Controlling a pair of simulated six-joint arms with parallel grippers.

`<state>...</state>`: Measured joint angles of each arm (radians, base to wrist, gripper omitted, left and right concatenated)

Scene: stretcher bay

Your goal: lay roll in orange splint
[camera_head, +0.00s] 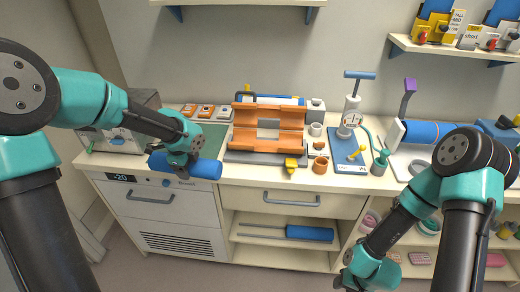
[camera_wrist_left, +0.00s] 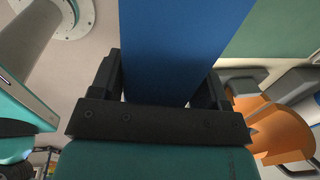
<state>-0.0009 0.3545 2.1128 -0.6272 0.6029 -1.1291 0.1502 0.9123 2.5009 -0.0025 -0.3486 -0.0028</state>
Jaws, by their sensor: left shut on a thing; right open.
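A blue roll (camera_head: 205,169) lies sideways in my left gripper (camera_head: 179,170), which is shut around it in front of the counter's left part. In the left wrist view the roll (camera_wrist_left: 180,45) passes between the two fingers of the left gripper (camera_wrist_left: 165,90). The orange splint (camera_head: 268,113) stands on the counter to the right of the roll, with its trough facing up and forward and nothing in it. Part of it also shows at the right of the left wrist view (camera_wrist_left: 280,135). My right gripper (camera_head: 350,281) is low in front of the shelves, open and empty.
A pump (camera_head: 350,112) stands on a blue plate further right. A green mat (camera_head: 210,142) covers the counter left of the splint.

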